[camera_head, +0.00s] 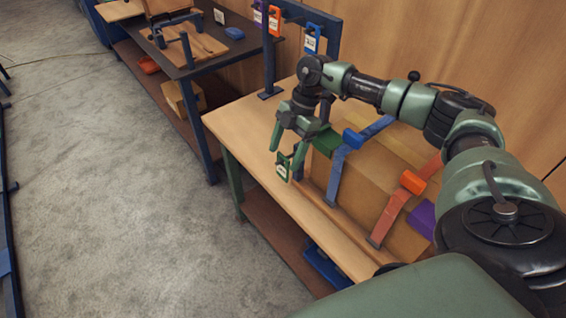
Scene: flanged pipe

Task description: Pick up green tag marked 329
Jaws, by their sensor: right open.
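A green tag (282,167) with a white label shows just below and between the fingertips of my right gripper (287,151), near the front edge of the wooden workbench. The number on its label is too small to read. My right gripper is open and points down, with its fingers close to the tag. I cannot tell whether they touch it. My left gripper is not in view.
A wooden block (375,178) with a blue strap (340,172) and an orange strap (392,215) lies on the workbench (235,124). Purple, orange (274,21) and blue tags (311,38) hang from a rack behind. A dark table stands at the back left; grey floor is clear.

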